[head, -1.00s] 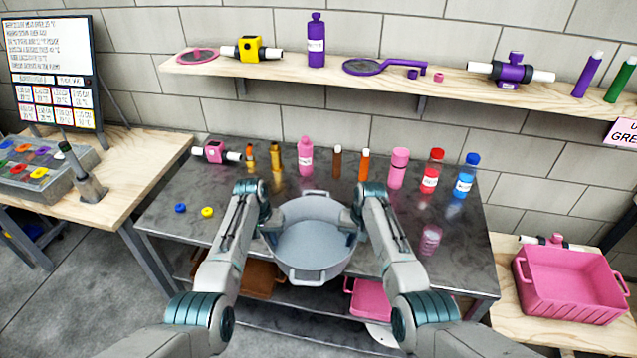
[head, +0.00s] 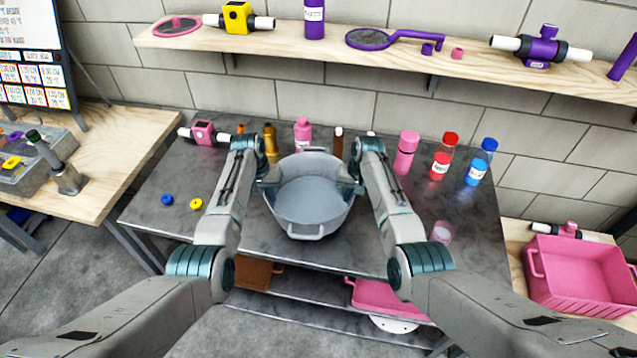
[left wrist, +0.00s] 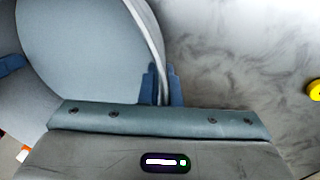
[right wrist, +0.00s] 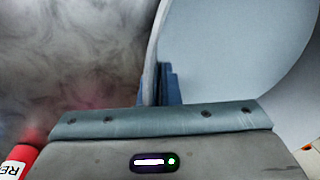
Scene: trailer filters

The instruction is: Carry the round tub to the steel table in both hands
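The round grey-blue tub (head: 308,205) is upright over the front middle of the steel table (head: 150,205) in the head view. I cannot tell whether its base touches the table top. My left gripper (head: 262,186) is shut on the tub's left wall; the left wrist view shows the rim between its blue fingers (left wrist: 161,88). My right gripper (head: 357,186) is shut on the right wall, with the rim between its fingers in the right wrist view (right wrist: 161,86).
Behind the tub stand several bottles, including a pink bottle (head: 303,133), a red bottle (head: 442,158) and a blue bottle (head: 481,162). A blue ring (head: 167,200) and a yellow ring (head: 196,204) lie at the left. A pink crate (head: 580,275) stands at the right.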

